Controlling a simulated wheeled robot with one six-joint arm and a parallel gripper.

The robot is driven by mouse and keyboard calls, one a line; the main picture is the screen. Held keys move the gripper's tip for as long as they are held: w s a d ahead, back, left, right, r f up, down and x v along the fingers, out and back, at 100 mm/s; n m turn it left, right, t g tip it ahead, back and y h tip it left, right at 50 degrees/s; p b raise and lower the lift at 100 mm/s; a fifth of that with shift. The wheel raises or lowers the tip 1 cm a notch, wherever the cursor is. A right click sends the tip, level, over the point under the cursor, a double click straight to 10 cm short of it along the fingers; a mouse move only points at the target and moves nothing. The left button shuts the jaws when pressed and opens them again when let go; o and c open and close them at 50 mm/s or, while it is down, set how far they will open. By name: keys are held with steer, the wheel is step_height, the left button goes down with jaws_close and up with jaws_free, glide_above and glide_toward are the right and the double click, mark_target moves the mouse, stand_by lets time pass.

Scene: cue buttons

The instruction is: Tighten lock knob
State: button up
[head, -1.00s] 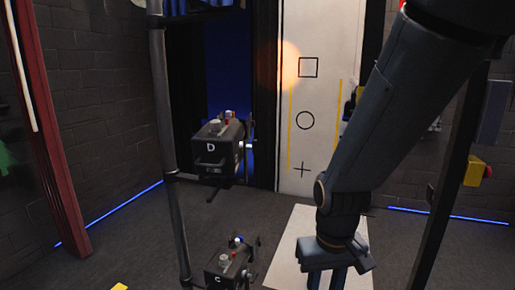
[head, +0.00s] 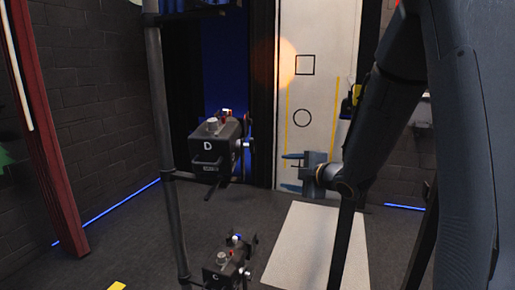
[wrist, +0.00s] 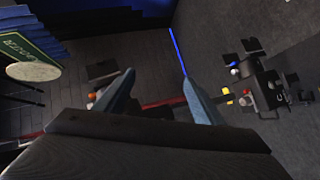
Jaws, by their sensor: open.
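A black box unit marked D (head: 207,155) hangs on an upright pole, with a pale round knob (head: 247,144) on its right side and small red and silver parts on top. A similar unit marked C (head: 222,272) sits lower; in the wrist view (wrist: 265,95) it lies right of the fingers. I cannot tell which part is the lock knob. My gripper (head: 291,172) is open and empty, right of unit D and apart from it, fingers pointing left. In the wrist view, my gripper (wrist: 158,78) shows spread fingers; another dark unit is partly hidden behind the left finger.
The upright pole (head: 165,140) stands left of the units. A white panel (head: 300,90) with printed shapes is behind my gripper. A pale mat (head: 318,250) lies on the floor. A green sign (wrist: 25,50) and blue cloth are at the wrist view's upper left.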

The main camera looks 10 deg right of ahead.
mark_target(249, 145)
steer(key=s+a+r+n+g+y, duration=0.1)
steer(key=s+a+r+n+y, duration=0.25)
steer(key=r+n+y, duration=0.65)
steer(key=w+a+f+n+p, duration=0.1)
steer(key=w+a+f+p, duration=0.1)
steer(key=w+a, duration=0.3)
steer(key=shift+w+a+n+h+p, duration=0.2)
steer(key=shift+a+n+h+p, duration=0.1)
steer(key=shift+a, duration=0.4)
steer(key=c, duration=1)
steer(key=shift+c, duration=0.2)
